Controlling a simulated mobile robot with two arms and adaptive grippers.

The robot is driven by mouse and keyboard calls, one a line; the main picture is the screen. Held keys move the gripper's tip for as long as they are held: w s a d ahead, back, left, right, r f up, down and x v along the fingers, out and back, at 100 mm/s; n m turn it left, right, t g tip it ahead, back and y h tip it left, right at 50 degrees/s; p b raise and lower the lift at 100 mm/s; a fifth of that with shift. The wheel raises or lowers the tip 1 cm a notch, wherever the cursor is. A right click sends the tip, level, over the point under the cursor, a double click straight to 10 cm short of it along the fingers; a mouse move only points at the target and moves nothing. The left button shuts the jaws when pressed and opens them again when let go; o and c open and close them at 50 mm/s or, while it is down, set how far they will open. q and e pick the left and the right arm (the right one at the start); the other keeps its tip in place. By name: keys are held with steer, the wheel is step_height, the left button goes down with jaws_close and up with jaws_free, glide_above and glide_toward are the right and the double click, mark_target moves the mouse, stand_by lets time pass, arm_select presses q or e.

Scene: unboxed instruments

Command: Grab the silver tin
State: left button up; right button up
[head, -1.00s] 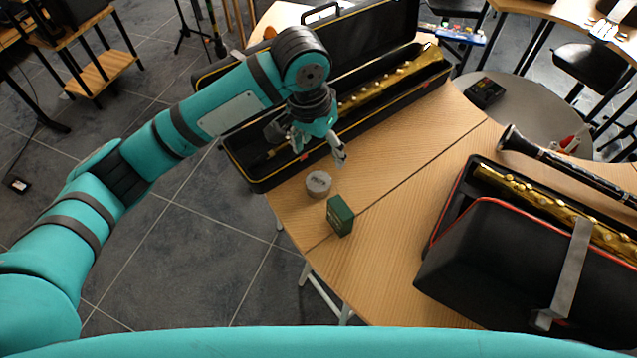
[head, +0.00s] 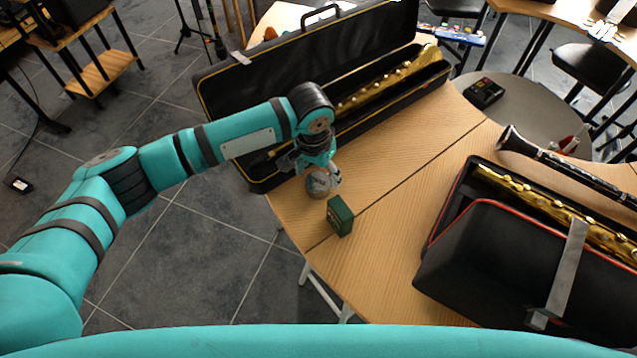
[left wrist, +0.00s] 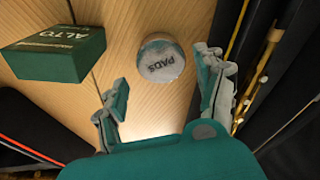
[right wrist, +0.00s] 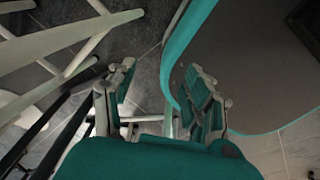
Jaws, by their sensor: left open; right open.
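The silver tin (head: 319,184) is a small round tin on the wooden table, beside the green box. In the left wrist view the tin (left wrist: 161,61) shows a lid lettered "PADS" and lies ahead of the fingers, toward the right one. My left gripper (head: 327,180) is over the tin in the head view and partly covers it. In the left wrist view my left gripper (left wrist: 165,95) is open, with nothing between its fingers. My right gripper (right wrist: 165,95) is open and empty, away from the tabletop; it does not show in the head view.
A green box (head: 340,216) marked "ALTO" stands close to the tin. A long open black case (head: 265,170) with a gold instrument lies behind. A second black case (head: 480,262) with a gold instrument and a clarinet (head: 570,168) are at right. The middle tabletop (head: 410,190) is clear.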

mark_target(318, 181)
arm_select(q)
steer(key=shift+w+f, duration=0.1)
steer(key=shift+f, duration=2.25)
steer(key=c, duration=1)
steer(key=shift+o, duration=0.2)
steer(key=shift+r, duration=0.1)
